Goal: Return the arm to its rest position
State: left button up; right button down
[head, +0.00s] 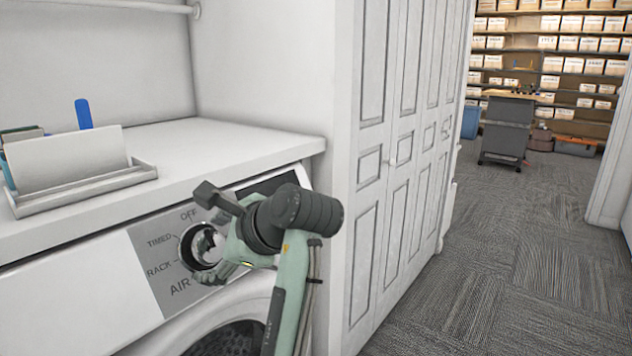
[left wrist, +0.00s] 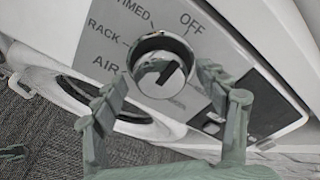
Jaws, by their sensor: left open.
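My left arm (head: 290,270) reaches up in front of the dryer in the head view. My left gripper (head: 218,262) is at the dryer's control panel, in front of the round dial (head: 200,246), and partly hides it. In the left wrist view the gripper (left wrist: 168,108) is open, with its fingers spread on both sides below the dial (left wrist: 162,66). Whether a finger touches the dial is hard to tell. My right gripper is in neither view.
The white dryer (head: 90,290) stands under a counter (head: 230,145) holding a white tray (head: 100,185) with upright items. White panelled doors (head: 400,130) stand close to the right of my arm. The carpet floor (head: 490,270) is open further right, with a grey cart (head: 507,125) and shelves behind.

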pick_arm(q)
jog(key=shift+r, duration=0.1)
dwell(0.3)
notch_tip(320, 180, up, 10)
notch_tip(320, 180, down, 10)
jog(key=shift+f, duration=0.15)
jog(key=shift+n, duration=1.2)
jog(key=n, duration=0.3)
jog(key=shift+n, duration=0.3)
jog(key=n+t, duration=0.1)
jog(key=n, duration=1.1)
jog(key=shift+r+t+y, duration=0.2)
jog(key=shift+t+y, duration=0.1)
jog(key=n, duration=0.5)
jog(key=shift+n+y, duration=0.3)
jog(key=shift+n, duration=0.1)
